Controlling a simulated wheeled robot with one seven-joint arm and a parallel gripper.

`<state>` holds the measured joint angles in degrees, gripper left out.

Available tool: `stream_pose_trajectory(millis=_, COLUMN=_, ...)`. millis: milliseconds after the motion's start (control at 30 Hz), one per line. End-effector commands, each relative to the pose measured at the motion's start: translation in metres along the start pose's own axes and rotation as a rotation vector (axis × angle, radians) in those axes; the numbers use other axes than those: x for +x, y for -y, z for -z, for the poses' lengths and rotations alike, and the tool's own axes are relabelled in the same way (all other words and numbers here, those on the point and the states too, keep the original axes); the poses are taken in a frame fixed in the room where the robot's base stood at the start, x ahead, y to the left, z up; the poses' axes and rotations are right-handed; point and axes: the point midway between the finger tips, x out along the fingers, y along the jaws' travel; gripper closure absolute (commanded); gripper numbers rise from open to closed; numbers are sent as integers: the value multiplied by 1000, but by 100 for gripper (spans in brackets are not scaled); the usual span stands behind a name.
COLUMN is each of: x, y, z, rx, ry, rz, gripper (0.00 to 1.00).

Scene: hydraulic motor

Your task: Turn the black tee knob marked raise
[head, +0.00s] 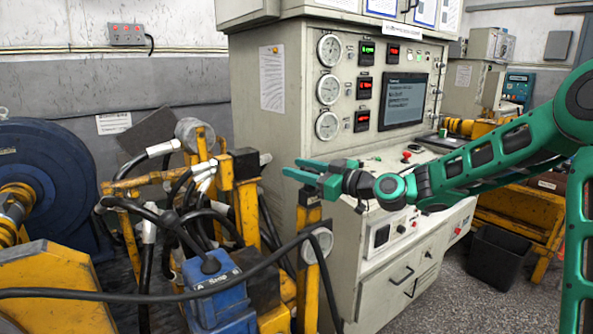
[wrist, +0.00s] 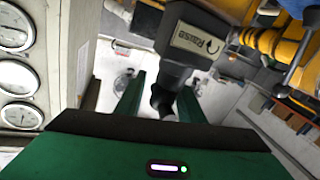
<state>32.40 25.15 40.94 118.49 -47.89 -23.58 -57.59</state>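The black tee knob (wrist: 190,45), with a grey "Raise" label on its face, shows large and tilted in the upper middle of the wrist view. Its narrower black lower part comes down to the right-hand finger and overlaps it in the picture; I cannot tell whether they touch. My gripper (wrist: 160,85) is open, with a clear gap between its two green fingers and nothing visibly gripped. In the head view, my gripper (head: 303,170) reaches left in front of the grey control cabinet. I cannot make out the knob for certain there.
The control cabinet (head: 285,180) with round gauges (head: 328,88) stands behind my gripper. A yellow frame (head: 246,215) with hoses is to the left. A blue "Stop" box (head: 222,295) and a black cable are in front. A black bin (head: 497,257) stands at right.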

Motion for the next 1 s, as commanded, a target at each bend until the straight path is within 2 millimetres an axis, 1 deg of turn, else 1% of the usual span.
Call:
stream_pose_trajectory(millis=100, x=-22, y=-2, z=-1, rx=-1, ry=3, rz=-5, gripper=65)
stream_pose_trajectory(millis=300, x=-59, y=-4, z=-2, rx=-1, ry=3, rz=-7, gripper=65)
stream_pose_trajectory(millis=400, x=-74, y=-4, z=-2, rx=-1, ry=4, rz=-6, gripper=65)
stream_pose_trajectory(millis=500, x=-84, y=-4, z=-2, rx=-1, ry=3, rz=-6, gripper=65)
stream_pose_trajectory(millis=633, x=-90, y=-4, z=-2, rx=-1, ry=1, rz=-5, gripper=65)
stream_pose_trajectory(millis=900, x=-91, y=-4, z=-2, rx=-1, ry=1, rz=-4, gripper=65)
stream_pose_trajectory(millis=933, x=-91, y=-4, z=-2, rx=-1, ry=1, rz=-4, gripper=59)
stream_pose_trajectory(millis=1000, x=-90, y=-3, z=-2, rx=1, ry=2, rz=-5, gripper=59)
